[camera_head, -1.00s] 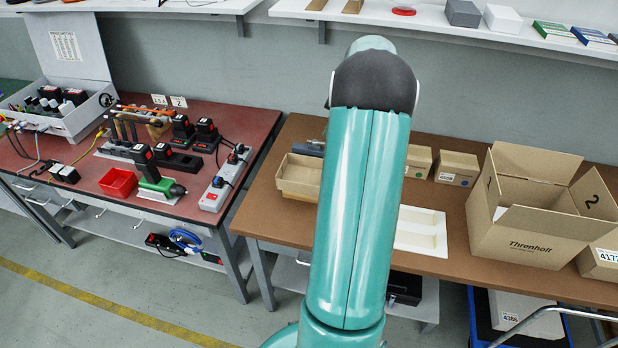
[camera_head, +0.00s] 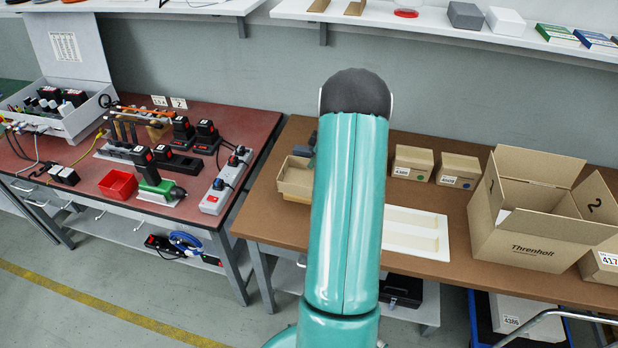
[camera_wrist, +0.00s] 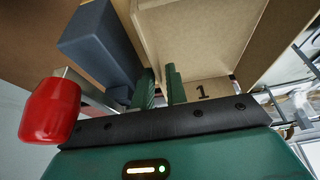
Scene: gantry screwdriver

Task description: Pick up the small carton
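A small open-topped carton (camera_head: 294,179) sits at the left end of the brown bench, partly hidden by my arm. Two small closed cartons with white labels, one (camera_head: 412,163) and another (camera_head: 458,171), stand to the right of my arm. In the wrist view, my gripper (camera_wrist: 161,86) has two green fingers with a narrow gap between them. Tan cardboard (camera_wrist: 190,40) is close beyond the fingertips, with a "1" printed beside the right finger. The fingers look parted; contact with the cardboard cannot be made out. The head view hides my gripper behind the arm.
A large open carton (camera_head: 530,225) stands on the right of the bench, with a white tray (camera_head: 417,247) left of it. The wrist view shows a dark blue-grey block (camera_wrist: 98,45) and red handle (camera_wrist: 50,110) close left of my fingers. A shelf (camera_head: 400,22) runs above.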

